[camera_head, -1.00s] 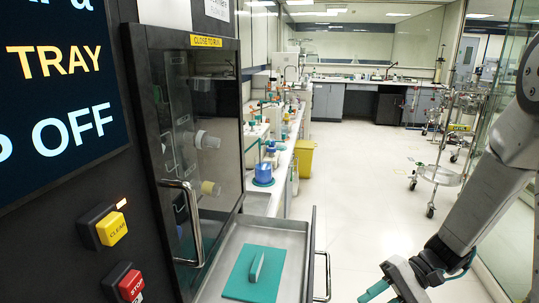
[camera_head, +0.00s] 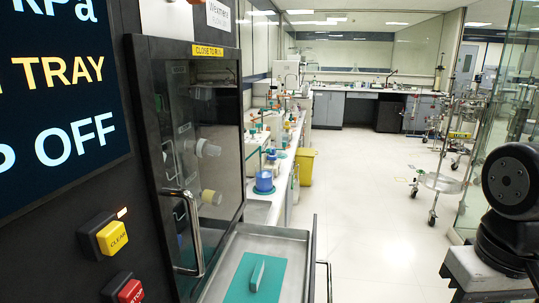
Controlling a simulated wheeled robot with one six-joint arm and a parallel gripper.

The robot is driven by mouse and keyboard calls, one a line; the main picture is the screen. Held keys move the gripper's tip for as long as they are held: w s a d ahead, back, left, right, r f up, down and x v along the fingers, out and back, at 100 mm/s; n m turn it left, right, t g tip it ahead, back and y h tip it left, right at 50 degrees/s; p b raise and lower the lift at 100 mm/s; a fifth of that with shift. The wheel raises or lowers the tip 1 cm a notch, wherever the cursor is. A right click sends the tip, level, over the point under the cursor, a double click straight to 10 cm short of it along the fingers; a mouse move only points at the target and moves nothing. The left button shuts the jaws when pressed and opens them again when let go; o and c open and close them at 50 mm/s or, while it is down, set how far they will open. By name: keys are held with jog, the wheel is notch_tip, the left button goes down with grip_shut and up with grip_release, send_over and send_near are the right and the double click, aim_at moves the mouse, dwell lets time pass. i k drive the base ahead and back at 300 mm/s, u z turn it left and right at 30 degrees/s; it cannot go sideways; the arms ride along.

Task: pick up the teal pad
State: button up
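The teal pad (camera_head: 239,289) is a flat teal sheet lying in a metal tray (camera_head: 290,242) at the bottom centre. A narrow, paler teal upright piece (camera_head: 257,275) stands on the middle of the pad. I cannot tell whether it is fixed to the pad. The lower edge of the pad is cut off by the frame. My gripper is out of view; only dark and grey parts of my arm show at the right edge, well to the right of the tray.
A dark cabinet with a glass door (camera_head: 205,150) and metal handle stands just left of the tray. A yellow CLEAR button (camera_head: 112,238) and a red STOP button (camera_head: 130,291) stick out at lower left. A wire cart (camera_head: 440,180) stands farther back. Open floor lies right of the tray.

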aim_at(258, 278)
jog(key=k, duration=1)
jog(key=z, duration=1.05)
jog(key=i, duration=0.9)
jog(key=u, duration=1.7)
